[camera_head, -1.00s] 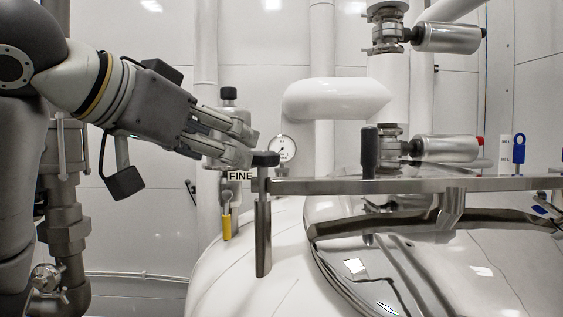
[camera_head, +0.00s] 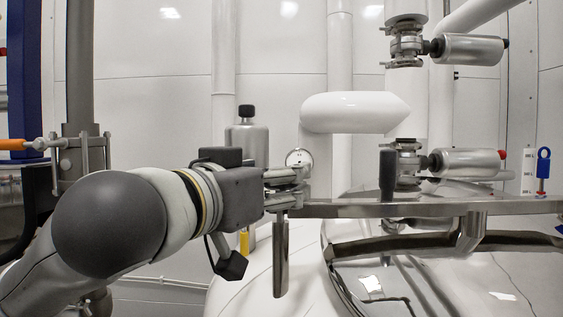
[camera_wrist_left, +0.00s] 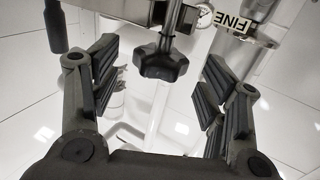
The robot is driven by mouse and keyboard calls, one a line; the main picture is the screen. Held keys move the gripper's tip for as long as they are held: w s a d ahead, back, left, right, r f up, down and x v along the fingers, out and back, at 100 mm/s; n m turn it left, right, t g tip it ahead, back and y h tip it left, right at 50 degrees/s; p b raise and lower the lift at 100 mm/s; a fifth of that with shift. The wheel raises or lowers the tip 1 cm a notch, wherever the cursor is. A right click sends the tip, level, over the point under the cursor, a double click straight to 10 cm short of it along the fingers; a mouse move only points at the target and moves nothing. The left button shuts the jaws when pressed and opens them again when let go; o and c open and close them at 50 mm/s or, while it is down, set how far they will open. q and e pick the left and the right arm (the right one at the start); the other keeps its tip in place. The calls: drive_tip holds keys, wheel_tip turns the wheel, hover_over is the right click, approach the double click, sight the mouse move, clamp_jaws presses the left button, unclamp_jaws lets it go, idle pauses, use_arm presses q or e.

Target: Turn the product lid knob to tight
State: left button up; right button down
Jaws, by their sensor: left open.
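A black star-shaped knob (camera_wrist_left: 161,63) on a metal stem shows in the left wrist view, at the end of the metal bar across the tank lid (camera_head: 450,270). My left gripper (camera_head: 298,186) is open in the head view, at the left end of the bar (camera_head: 350,209). In the left wrist view its two fingers stand apart on either side of the knob, with clear gaps and no contact visible. In the head view the gripper hides the knob. A metal rod (camera_head: 281,258) hangs below the gripper. The right gripper is not in view.
A black upright handle (camera_head: 387,173) stands on the bar. Behind are a gauge (camera_head: 299,158), a metal bottle (camera_head: 247,143) and valves with cylinders (camera_head: 467,161). A blue tag (camera_head: 543,163) stands at right.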

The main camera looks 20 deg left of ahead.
use_arm(q)
drive_tip(key=shift+w+d+p, duration=0.15)
drive_tip(key=shift+w+p, duration=0.1)
drive_tip(key=shift+w, duration=0.5)
drive_tip(key=shift+w+d+p, duration=0.1)
drive_tip(key=shift+w+p, duration=0.1)
drive_tip(key=shift+w, duration=0.5)
drive_tip(key=shift+c, duration=0.2)
drive_tip(key=c, duration=1)
